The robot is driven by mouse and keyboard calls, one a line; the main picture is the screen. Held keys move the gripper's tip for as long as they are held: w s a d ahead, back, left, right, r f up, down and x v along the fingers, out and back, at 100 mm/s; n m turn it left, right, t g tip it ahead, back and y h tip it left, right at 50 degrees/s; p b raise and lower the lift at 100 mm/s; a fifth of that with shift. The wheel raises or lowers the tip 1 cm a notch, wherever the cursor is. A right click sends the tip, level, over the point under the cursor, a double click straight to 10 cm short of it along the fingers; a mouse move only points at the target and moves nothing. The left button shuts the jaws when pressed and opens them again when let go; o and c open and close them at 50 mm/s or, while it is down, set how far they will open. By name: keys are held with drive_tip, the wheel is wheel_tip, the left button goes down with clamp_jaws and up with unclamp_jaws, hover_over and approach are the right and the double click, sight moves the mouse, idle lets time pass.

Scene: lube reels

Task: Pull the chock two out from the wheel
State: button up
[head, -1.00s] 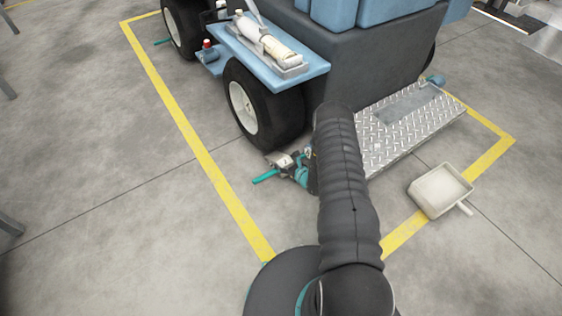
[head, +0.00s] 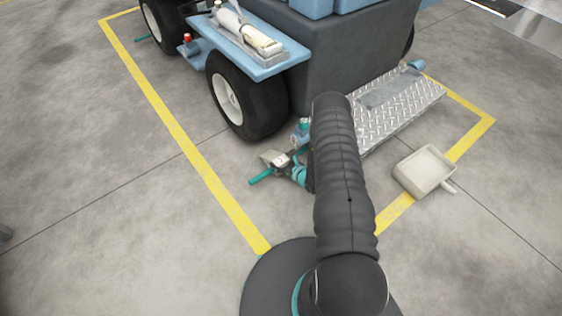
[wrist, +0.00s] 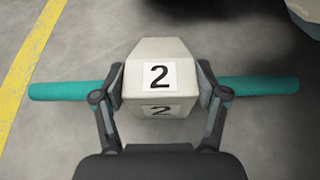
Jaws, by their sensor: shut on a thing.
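Chock two (wrist: 160,50) is a pale wedge block with a "2" label on two faces and a teal bar (wrist: 70,91) sticking out on both sides. My gripper (wrist: 160,85) is shut on it, one finger on each side, in the wrist view. In the head view the chock (head: 270,157) is low by the floor, with its teal handle (head: 261,176) pointing down-left, and my gripper (head: 290,168) is partly hidden by my arm. The near wheel (head: 243,98) stands behind the chock, with bare floor showing between them.
A yellow floor line (head: 185,145) runs left of the blue vehicle (head: 330,50). A diamond-plate step (head: 400,110) is at its rear, and a pale pan with a handle (head: 424,172) lies on the right.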

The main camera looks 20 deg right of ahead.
drive_tip(key=shift+s+a+f, duration=0.1)
drive_tip(key=shift+s+f, duration=0.1)
drive_tip(key=shift+f, duration=0.05)
drive_tip(key=o, duration=1.7)
drive_tip(key=shift+a, duration=0.1)
drive_tip(key=shift+w+r, duration=0.1)
drive_tip(key=shift+w, duration=0.05)
drive_tip(key=shift+r, duration=0.1)
drive_tip(key=shift+v, duration=6.05)
